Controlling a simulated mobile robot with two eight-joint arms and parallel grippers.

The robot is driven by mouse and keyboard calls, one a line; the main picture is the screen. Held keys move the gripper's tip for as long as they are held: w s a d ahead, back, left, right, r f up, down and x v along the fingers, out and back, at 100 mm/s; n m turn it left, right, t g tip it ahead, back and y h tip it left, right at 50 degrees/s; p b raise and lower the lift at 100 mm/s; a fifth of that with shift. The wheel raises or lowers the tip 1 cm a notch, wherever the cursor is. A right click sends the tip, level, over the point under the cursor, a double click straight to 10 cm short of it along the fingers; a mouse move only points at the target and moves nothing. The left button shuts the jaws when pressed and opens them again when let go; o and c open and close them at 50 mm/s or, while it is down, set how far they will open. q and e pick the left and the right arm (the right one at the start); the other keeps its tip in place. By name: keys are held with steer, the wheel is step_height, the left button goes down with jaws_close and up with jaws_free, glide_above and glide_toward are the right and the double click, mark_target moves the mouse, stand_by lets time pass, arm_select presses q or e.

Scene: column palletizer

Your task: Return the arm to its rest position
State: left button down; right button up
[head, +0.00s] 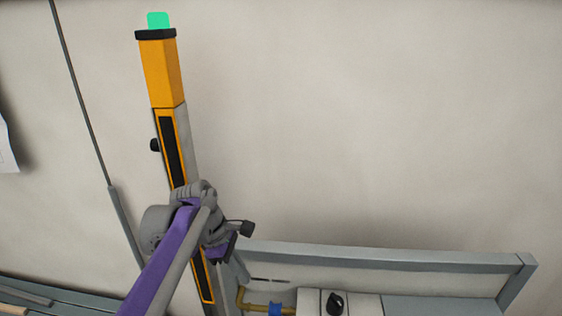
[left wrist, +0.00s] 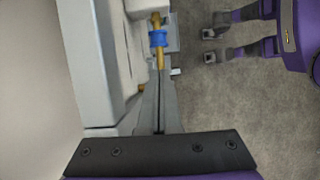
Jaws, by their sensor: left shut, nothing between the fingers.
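My left arm (head: 165,262) reaches in from the bottom left of the head view. Its wrist is in front of the orange column, and my left gripper (left wrist: 160,78) points down beside the column's lower part. In the left wrist view its two grey fingers are together with nothing between them. In the head view the fingers are small and partly hidden by the wrist.
An orange and black column (head: 160,75) with a green top light (head: 158,20) stands before a plain wall. A grey-framed panel (head: 380,258) with a black knob (head: 335,303) and a brass pipe with a blue fitting (left wrist: 158,39) is close to the gripper. Grey floor (left wrist: 240,115) lies clear beside it.

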arm_select(q)
steer(key=s+a+f+m+t+y, duration=0.2)
steer(key=s+f+m, duration=0.4)
steer(key=s+m, duration=0.2)
steer(key=s+a+f+m+t+y, duration=0.2)
steer(key=s+f+m, duration=0.3)
steer(key=s+m, duration=0.4)
steer(key=shift+s+a+f+t, duration=0.35)
steer(key=shift+s+a+t, duration=0.3)
steer(key=shift+s, duration=0.9)
steer(key=shift+d, duration=0.15)
